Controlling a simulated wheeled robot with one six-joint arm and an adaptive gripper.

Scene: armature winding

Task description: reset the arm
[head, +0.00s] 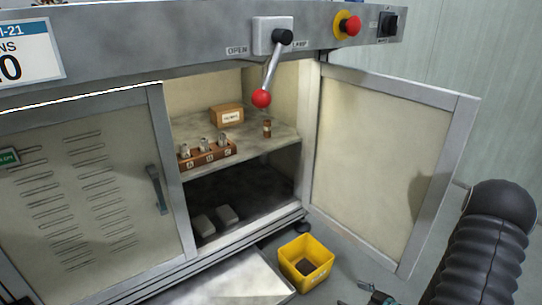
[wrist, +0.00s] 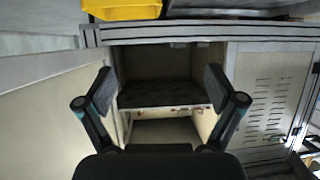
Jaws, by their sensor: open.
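My gripper (wrist: 160,84) is open and empty in the wrist view, its two dark fingers spread with the cabinet interior visible between them. In the head view, only a small part of my gripper (head: 372,295) shows at the bottom edge, right of the yellow bin (head: 306,262). My black ribbed arm stands at the right of the head view. The gripper is apart from the cabinet and touches nothing that I can see. The wrist view appears upside down, with the yellow bin (wrist: 125,9) at its top edge.
The right cabinet door (head: 380,165) stands open; the left door (head: 85,200) is shut. The shelf (head: 265,140) holds a wooden block with several parts and a small box (head: 227,115). A red-knobbed lever (head: 262,98) hangs before the opening. A pale panel (head: 225,282) lies low in front.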

